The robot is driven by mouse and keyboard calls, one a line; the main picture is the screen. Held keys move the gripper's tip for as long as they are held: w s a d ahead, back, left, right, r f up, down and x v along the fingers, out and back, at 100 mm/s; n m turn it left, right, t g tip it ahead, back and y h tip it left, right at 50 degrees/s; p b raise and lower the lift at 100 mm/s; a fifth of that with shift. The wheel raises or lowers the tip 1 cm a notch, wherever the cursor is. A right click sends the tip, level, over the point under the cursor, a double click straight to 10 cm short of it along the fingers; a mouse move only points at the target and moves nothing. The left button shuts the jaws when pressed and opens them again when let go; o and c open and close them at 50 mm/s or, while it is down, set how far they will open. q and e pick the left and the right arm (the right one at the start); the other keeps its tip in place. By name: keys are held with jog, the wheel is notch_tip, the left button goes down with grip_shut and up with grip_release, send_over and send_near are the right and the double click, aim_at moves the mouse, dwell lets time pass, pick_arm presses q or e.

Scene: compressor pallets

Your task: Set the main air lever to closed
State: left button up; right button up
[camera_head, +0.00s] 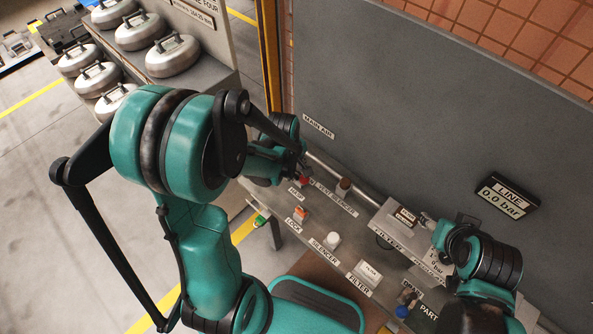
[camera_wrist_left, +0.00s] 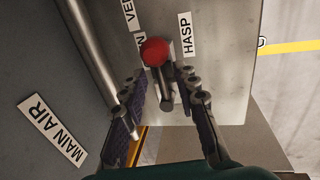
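The main air lever shows in the left wrist view as a red ball knob (camera_wrist_left: 154,51) on a short grey stem. In the head view only its red knob (camera_head: 304,181) shows beside my left gripper (camera_head: 300,170). In the left wrist view my left gripper (camera_wrist_left: 165,95) is open, its two fingers on either side of the stem and apart, with the knob beyond the fingertips. Whether either finger touches the lever is unclear. A MAIN AIR label (camera_wrist_left: 52,130) is on the grey panel. My right gripper (camera_head: 430,222) is by the filter box; its fingers are too small to read.
A grey pipe (camera_head: 345,177) runs along the panel behind the bench, close to my left gripper. The bench holds an orange lock (camera_head: 301,215), a white silencer (camera_head: 332,239) and a blue-capped part (camera_head: 402,311). The line gauge (camera_head: 500,199) reads 0.0 bar.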

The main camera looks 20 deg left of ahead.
pick_arm(q)
jog(key=shift+c, duration=0.4)
grip_shut()
